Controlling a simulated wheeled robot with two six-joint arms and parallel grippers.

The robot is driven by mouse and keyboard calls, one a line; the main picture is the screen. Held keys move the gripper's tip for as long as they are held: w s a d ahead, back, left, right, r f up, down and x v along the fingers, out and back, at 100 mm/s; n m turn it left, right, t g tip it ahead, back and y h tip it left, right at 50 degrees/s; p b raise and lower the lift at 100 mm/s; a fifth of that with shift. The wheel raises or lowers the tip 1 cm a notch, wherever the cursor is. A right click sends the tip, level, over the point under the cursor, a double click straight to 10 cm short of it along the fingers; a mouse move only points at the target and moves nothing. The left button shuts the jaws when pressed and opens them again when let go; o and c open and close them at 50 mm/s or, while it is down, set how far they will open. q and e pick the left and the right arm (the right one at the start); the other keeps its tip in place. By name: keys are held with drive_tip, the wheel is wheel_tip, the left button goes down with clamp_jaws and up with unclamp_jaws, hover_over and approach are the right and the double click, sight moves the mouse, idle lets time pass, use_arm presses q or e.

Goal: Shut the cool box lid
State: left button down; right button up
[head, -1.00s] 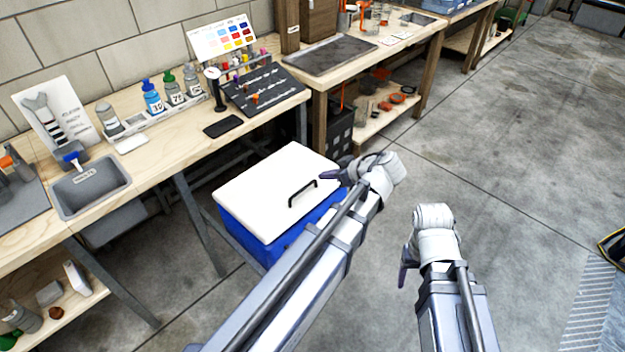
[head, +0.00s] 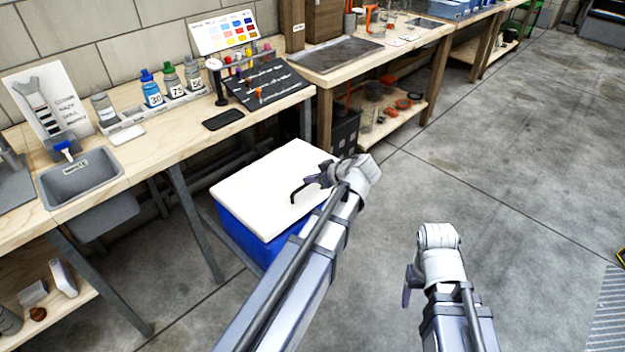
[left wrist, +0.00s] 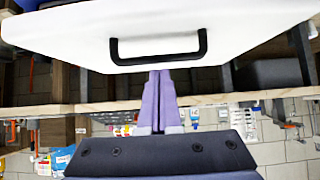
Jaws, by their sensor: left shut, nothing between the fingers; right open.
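The cool box is a blue tub (head: 243,238) with a white lid (head: 262,178), standing on the floor beside the workbench. The lid looks flat on the tub, with no clear gap on the visible side; my left arm hides the near right part. A black handle (head: 298,189) is on the lid, and also shows in the left wrist view (left wrist: 158,58). My left gripper (head: 318,178) is shut and empty, over the lid beside the handle. In the left wrist view its purple fingertips (left wrist: 160,74) lie close to the handle; contact is unclear. My right gripper (head: 409,284) is open, over bare floor.
The wooden workbench (head: 150,160) runs along the wall behind the box, with a grey sink (head: 85,178), bottles and a black phone-like slab (head: 223,119) on it. Steel table legs stand left of the box.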

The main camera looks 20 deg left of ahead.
sight(314, 197)
use_arm(q)
drive_tip(key=shift+f, duration=0.1)
use_arm(e)
drive_tip(key=shift+f, duration=0.1)
use_arm(q)
drive_tip(key=f+b, duration=0.1)
drive_tip(key=d+f+b, duration=0.1)
drive_tip(key=f+b, duration=0.1)
drive_tip(key=shift+s+f+b, duration=0.2)
drive_tip(key=shift+f+b, duration=0.05)
drive_tip(key=shift+b, duration=0.05)
drive_tip(key=shift+d+r, duration=0.1)
use_arm(e)
wheel_tip(314, 197, down, 3)
drive_tip(key=shift+f, duration=0.2)
